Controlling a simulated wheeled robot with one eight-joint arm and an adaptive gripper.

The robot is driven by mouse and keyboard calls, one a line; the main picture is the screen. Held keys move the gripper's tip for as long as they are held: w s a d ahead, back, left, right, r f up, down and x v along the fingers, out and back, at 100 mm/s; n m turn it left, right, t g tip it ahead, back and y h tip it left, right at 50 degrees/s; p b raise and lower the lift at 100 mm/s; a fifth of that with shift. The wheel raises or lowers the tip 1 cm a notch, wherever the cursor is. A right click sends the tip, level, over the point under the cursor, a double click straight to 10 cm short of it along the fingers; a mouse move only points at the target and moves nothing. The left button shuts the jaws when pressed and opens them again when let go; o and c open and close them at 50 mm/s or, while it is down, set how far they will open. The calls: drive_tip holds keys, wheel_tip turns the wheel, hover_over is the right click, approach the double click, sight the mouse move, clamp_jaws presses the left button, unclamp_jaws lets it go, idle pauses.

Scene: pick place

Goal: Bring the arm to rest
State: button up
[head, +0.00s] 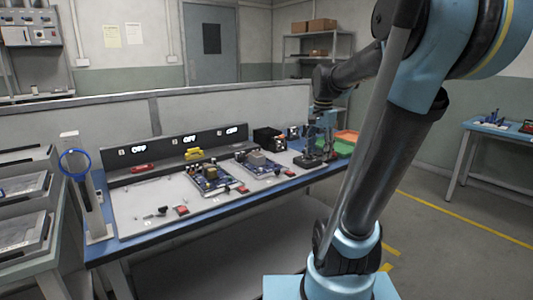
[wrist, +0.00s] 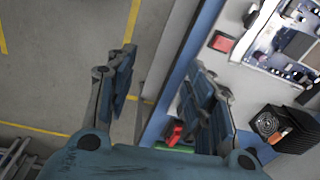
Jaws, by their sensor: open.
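My arm reaches from the right of the head view over the far right end of the workbench (head: 140,243). My gripper (head: 317,158) is at that end, close to the green bin. In the wrist view my gripper (wrist: 165,78) is open, its two fingers wide apart with nothing between them. The left finger shows against the grey floor, the right finger against the bench's blue edge (wrist: 190,50). Whether the fingertips touch anything in the head view is hard to tell.
Circuit boards (head: 210,178) and small red parts lie along the bench. A black fan unit (head: 268,139) stands left of my gripper. A green bin (head: 340,149) and an orange bin (head: 347,136) sit at its right. Open floor (head: 440,235) lies right of the bench.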

drive_tip(key=s+f+n+t, duration=0.1)
drive_tip(key=s+f+n, duration=0.8)
drive_tip(key=s+f, duration=0.8)
drive_tip(key=shift+s+n, duration=0.4)
drive_tip(key=shift+s, duration=0.25)
drive_tip(key=shift+w+f, duration=0.15)
drive_tip(key=shift+w, duration=0.25)
